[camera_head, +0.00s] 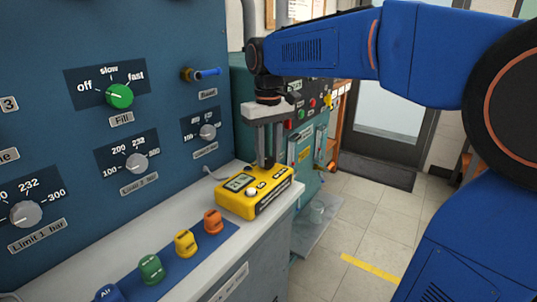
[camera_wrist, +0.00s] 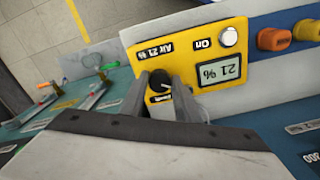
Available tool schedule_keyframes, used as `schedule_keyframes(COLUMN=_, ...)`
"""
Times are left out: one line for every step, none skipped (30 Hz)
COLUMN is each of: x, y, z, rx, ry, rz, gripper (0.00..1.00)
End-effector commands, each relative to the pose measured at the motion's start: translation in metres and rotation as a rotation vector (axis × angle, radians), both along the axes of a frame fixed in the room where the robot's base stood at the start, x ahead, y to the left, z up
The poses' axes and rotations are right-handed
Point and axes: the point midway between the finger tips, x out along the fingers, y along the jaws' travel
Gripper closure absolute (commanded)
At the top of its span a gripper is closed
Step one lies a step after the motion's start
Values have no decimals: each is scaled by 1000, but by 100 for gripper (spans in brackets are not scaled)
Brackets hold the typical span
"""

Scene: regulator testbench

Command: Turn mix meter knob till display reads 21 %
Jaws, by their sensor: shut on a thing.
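The yellow mix meter (camera_head: 240,207) sits on the grey ledge in the head view. The wrist view shows its face (camera_wrist: 160,50) upside down. Its display (camera_wrist: 220,71) reads 21 %, and a printed label beside it says Air 21 %. A round white button (camera_wrist: 229,36) sits near the label On. The black knob (camera_wrist: 159,80) is between the fingertips of my gripper (camera_wrist: 161,90), which is shut on it. In the head view my gripper (camera_head: 265,162) points down onto the meter's far end and hides the knob.
Blue, green (camera_head: 150,268), yellow (camera_head: 186,243) and orange (camera_head: 213,221) caps line the ledge left of the meter. The blue panel (camera_head: 60,100) with several knobs rises behind. Open floor (camera_head: 350,220) lies to the right.

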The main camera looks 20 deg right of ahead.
Motion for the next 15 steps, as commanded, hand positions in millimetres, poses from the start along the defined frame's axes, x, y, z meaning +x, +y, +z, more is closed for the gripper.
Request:
schedule_keyframes(x=0, y=0, z=1, rx=-1, ry=-2, rz=-27, gripper=93)
schedule_keyframes(x=0, y=0, z=1, rx=-1, ry=-2, rz=-45, gripper=93)
schedule_keyframes(x=0, y=0, z=1, rx=0, ry=-2, rz=-66, gripper=93)
schedule_keyframes(x=0, y=0, z=1, rx=0, ry=-2, rz=-80, gripper=93)
schedule_keyframes(x=0, y=0, z=1, rx=0, ry=-2, rz=-93, gripper=93)
schedule_keyframes(x=0, y=0, z=1, rx=0, ry=-2, rz=-109, gripper=93)
schedule_keyframes(x=0, y=0, z=1, rx=0, ry=-2, rz=-119, gripper=93)
schedule_keyframes(x=0, y=0, z=1, rx=0, ry=-2, rz=-129, gripper=93)
schedule_keyframes(x=0, y=0, z=1, rx=0, ry=-2, rz=-140, gripper=93)
schedule_keyframes(x=0, y=0, z=1, rx=0, ry=-2, rz=-147, gripper=93)
schedule_keyframes(x=0, y=0, z=1, rx=0, ry=-2, rz=-153, gripper=93)
schedule_keyframes(x=0, y=0, z=1, rx=0, ry=-2, rz=-160, gripper=93)
schedule_keyframes(x=0, y=0, z=1, rx=0, ry=-2, rz=-164, gripper=93)
schedule_keyframes(x=0, y=0, z=1, rx=1, ry=-3, rz=-167, gripper=93)
schedule_keyframes(x=0, y=0, z=1, rx=1, ry=-3, rz=-170, gripper=93)
